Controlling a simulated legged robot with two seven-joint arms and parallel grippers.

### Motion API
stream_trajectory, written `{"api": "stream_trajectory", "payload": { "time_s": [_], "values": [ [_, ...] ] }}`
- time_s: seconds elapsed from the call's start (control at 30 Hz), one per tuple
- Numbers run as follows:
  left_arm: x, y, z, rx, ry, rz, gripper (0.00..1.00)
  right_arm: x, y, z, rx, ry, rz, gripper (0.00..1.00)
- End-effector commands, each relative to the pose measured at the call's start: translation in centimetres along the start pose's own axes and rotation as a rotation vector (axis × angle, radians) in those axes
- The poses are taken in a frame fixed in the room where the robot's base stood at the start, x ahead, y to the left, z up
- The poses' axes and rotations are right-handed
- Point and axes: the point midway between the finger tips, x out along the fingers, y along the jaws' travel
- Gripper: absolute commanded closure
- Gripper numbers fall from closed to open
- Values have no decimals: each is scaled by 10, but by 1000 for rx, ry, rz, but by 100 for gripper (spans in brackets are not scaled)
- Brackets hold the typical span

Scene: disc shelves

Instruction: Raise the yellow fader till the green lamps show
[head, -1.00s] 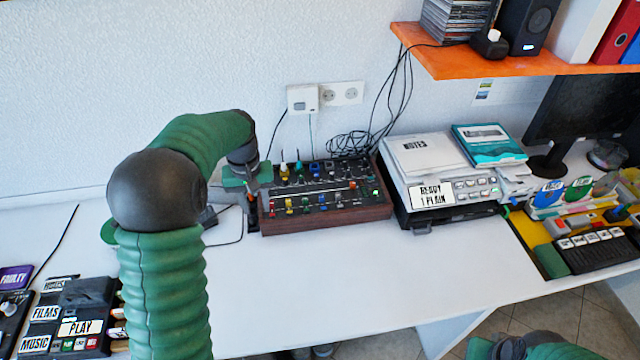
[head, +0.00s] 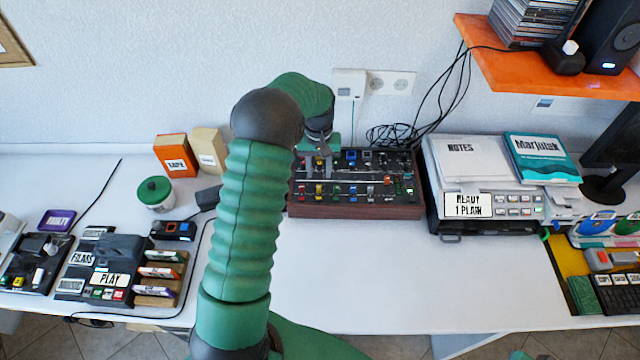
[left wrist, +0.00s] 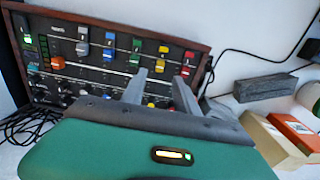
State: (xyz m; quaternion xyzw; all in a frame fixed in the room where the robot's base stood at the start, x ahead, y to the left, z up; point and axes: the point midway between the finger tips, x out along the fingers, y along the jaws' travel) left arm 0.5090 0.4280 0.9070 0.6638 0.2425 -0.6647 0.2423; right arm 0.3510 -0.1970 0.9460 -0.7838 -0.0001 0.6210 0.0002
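The mixer (head: 355,208) with several coloured faders and knobs stands against the wall. Its yellow fader (head: 319,189) is in the front row, between a red and a green one. In the left wrist view, where the panel shows upside down, the yellow fader cap (left wrist: 162,49) is just beyond my left gripper (left wrist: 160,78). That gripper's fingers are parted with nothing between them, over the panel on the wall side of the cap. A small green light (head: 408,191) shows at the mixer's right end.
A printer-like machine (head: 485,212) with papers stands close right of the mixer. Left are a dark box (head: 207,198), a green-lidded jar (head: 155,193) and a tape deck (head: 105,272). An orange shelf (head: 530,75) overhangs at upper right.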

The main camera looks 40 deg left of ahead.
Motion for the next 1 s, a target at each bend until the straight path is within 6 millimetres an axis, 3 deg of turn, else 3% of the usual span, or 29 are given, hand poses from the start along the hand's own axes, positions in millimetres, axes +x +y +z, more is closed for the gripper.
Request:
{"api": "stream_trajectory", "payload": {
  "time_s": [0.1,0.3,0.63,0.93,1.0],
  "values": [
    [31,-1,1,-1,-3,0,64,0,0,0,0,0,0,100],
    [64,-1,1,-1,1,1,64,0,0,0,0,1,0,100],
    [72,0,0,0,2,1,64,0,0,0,0,0,0,100],
    [72,0,0,0,2,2,100,0,0,0,0,0,0,100],
    [72,0,0,0,2,1,100,0,0,0,0,0,0,100]
  ]
}}
